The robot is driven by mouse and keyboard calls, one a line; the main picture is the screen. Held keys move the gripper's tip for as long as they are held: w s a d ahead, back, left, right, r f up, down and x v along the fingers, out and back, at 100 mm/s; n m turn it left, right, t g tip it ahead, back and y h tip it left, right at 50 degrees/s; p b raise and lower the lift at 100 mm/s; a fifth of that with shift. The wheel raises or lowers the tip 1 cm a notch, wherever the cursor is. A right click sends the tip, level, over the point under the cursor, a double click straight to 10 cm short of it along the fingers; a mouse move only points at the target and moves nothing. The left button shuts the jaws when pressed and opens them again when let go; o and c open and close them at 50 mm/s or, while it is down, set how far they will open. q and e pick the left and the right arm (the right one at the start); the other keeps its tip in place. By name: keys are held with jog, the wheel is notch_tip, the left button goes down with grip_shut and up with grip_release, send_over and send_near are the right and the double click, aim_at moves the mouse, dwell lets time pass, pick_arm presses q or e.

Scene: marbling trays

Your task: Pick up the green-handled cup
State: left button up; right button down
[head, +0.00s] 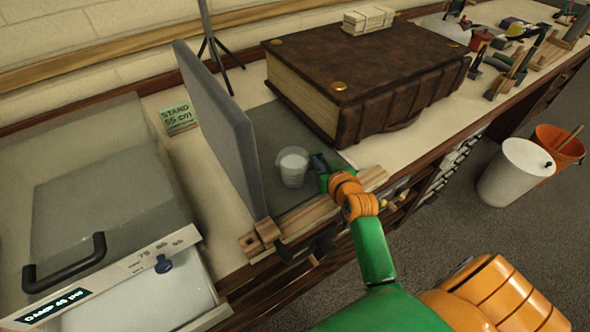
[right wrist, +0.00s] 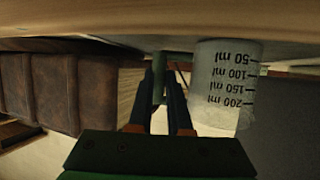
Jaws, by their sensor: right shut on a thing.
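A clear measuring cup (head: 293,168) with white contents stands upright on the dark grey mat (head: 268,122), between a grey upright panel and a large brown book. In the right wrist view the cup (right wrist: 222,75) appears upside down, with black ml marks. Its green handle (right wrist: 159,78) lies between the two dark fingers. My right gripper (head: 322,168) is at the cup's right side and shut on this handle. In the wrist view the gripper (right wrist: 164,88) hides part of the handle. I cannot tell whether the cup's base touches the mat. My left gripper is not in view.
The grey panel (head: 222,125) stands close left of the cup. The thick brown book (head: 370,75) lies behind and right. A wooden rail (head: 310,215) runs along the bench's front edge. A clear case (head: 105,180) fills the left.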

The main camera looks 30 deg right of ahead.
dwell(0.4)
jog(key=shift+w+r, duration=0.1)
jog(key=shift+r, duration=0.45)
jog(key=s+a+r+p, duration=0.5)
jog(key=s+r+p, duration=0.3)
jog(key=s+r, duration=0.4)
jog(key=shift+s+a+p, duration=0.15)
jog(key=shift+s+p, duration=0.25)
jog(key=shift+s, duration=0.1)
